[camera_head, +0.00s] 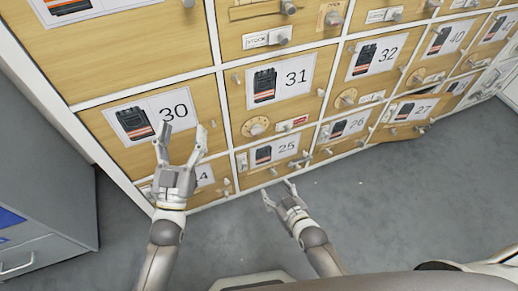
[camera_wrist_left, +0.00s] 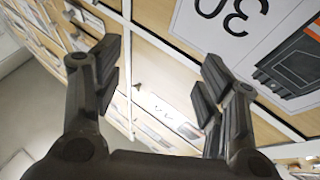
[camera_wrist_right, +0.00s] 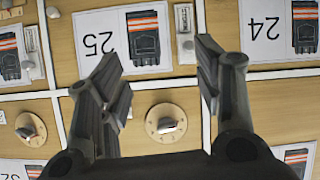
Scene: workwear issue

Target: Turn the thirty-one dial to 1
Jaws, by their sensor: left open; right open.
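The locker door labelled 31 (camera_head: 296,78) carries a round cream dial (camera_head: 256,126) at its lower left. The dial also shows in the right wrist view (camera_wrist_right: 165,122), with a knob at its centre; I cannot read its setting. My right gripper (camera_head: 277,191) is open and empty, low in front of the bottom row near door 25. In the right wrist view its fingers (camera_wrist_right: 158,65) spread above the dial in the picture, apart from it. My left gripper (camera_head: 182,138) is open and empty in front of door 30 (camera_head: 172,110); its fingers (camera_wrist_left: 162,75) touch nothing visible.
Door 32 (camera_head: 388,54) has its own dial (camera_head: 345,98). Doors 25 (camera_head: 286,148) and 26 (camera_head: 347,127) lie below. Door 27 (camera_head: 415,107) seems to stand ajar. A grey cabinet (camera_head: 45,170) stands at the left. The grey floor (camera_head: 420,190) is clear at the right.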

